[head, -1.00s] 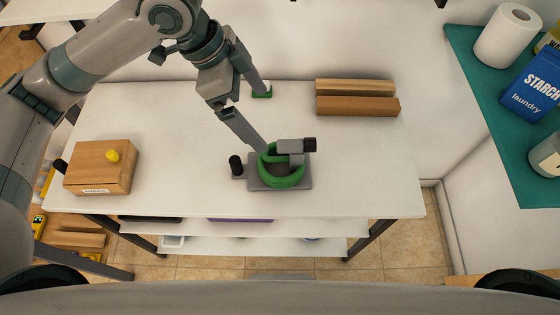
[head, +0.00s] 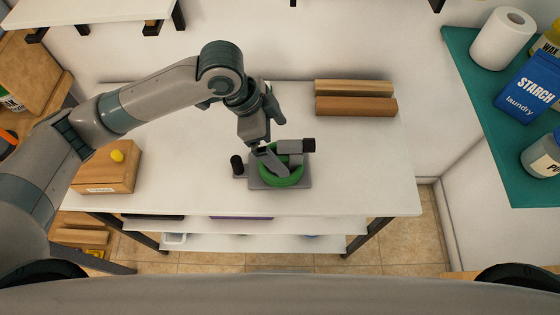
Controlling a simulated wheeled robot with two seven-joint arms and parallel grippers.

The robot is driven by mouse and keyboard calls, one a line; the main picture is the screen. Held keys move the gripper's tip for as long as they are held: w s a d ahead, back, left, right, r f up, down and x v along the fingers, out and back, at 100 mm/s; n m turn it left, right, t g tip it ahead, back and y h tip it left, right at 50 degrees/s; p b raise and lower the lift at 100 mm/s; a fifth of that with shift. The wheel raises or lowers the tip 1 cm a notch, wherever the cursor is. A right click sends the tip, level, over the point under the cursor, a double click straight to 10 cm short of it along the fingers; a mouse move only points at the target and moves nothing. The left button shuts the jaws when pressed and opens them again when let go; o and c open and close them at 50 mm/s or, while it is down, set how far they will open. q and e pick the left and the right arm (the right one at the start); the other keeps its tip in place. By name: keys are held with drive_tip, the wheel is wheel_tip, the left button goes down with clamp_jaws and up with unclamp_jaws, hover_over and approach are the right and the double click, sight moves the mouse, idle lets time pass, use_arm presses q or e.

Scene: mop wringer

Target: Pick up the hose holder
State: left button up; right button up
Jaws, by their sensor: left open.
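A device on the white table has a green ring (head: 287,181) on a grey base plate (head: 304,184). A grey block with a black end (head: 308,145) sits at its upper right, and a black knob (head: 237,164) stands at its left. This device is the likeliest hose holder, but I cannot be sure. My left gripper (head: 283,147) is open and empty, over the device. One finger reaches down across the green ring's upper left; the other finger is farther back. I cannot tell whether it touches. My right gripper is not in view.
The white table (head: 370,180) is clear right of the device. Two wooden blocks (head: 355,106) lie at the back. A wooden box (head: 112,168) with a yellow knob (head: 117,156) is at the left. A teal shelf (head: 490,140) at the right holds bottles and a paper roll (head: 502,38).

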sight(286, 159)
use_arm(q)
drive_tip(key=shift+s+d+f+p, duration=0.15)
drive_tip(key=shift+d+f+p, duration=0.05)
drive_tip(key=shift+f+p, duration=0.3)
drive_tip(key=p+x, duration=0.1)
drive_tip(key=x, duration=0.2)
drive_tip(key=shift+s+f, duration=0.1)
drive_tip(key=shift+s, duration=0.1)
drive_tip(key=shift+d+f, duration=0.15)
drive_tip(key=shift+f, duration=0.3)
drive_tip(key=shift+w, duration=0.1)
drive_tip(key=c, duration=1.9)
drive_tip(key=shift+o, duration=0.2)
drive_tip(key=shift+r, duration=0.2)
